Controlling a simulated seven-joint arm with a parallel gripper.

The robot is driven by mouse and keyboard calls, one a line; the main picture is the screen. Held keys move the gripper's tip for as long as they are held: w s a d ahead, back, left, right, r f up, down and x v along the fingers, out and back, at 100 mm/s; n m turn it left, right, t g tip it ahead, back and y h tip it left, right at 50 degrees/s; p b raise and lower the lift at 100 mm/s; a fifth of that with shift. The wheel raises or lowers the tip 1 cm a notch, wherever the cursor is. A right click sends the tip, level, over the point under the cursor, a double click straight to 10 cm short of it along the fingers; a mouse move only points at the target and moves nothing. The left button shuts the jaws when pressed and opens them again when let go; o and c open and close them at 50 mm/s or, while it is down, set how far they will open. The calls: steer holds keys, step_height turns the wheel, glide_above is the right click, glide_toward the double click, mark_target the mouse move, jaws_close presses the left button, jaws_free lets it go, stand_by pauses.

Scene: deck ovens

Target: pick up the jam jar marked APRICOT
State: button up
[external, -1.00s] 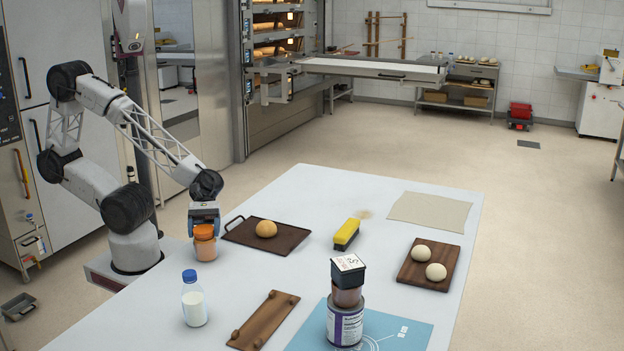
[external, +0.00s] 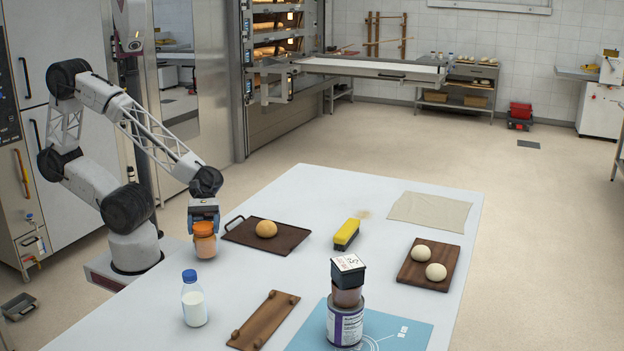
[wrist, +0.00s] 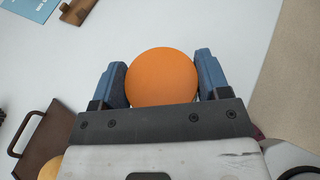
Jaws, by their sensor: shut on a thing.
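A small jar (external: 205,246) with an orange lid is at the near left edge of the white table in the external view. No APRICOT mark can be read on it from here. My gripper (external: 204,224) points down and is shut on this jar, just under or at its lid. In the wrist view the round orange lid (wrist: 162,77) sits between my two blue fingers. The jar is upright, and its base seems at or just above the tabletop. The wrist view hides the jar's body under the lid.
A dark tray (external: 290,243) with a bun is right of the jar. A milk bottle (external: 194,304) stands in front.

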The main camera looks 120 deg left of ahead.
steer(key=shift+r, duration=1.15)
steer(key=shift+s+a+r, duration=0.1)
steer(key=shift+s+r, duration=0.05)
steer(key=shift+s, duration=0.15)
steer(key=s+a+r, duration=0.1)
steer(key=s+a, duration=0.1)
steer(key=s, duration=1.3)
steer(key=shift+a+r, duration=0.15)
steer(key=shift+a, duration=0.2)
steer(key=shift+s, duration=0.1)
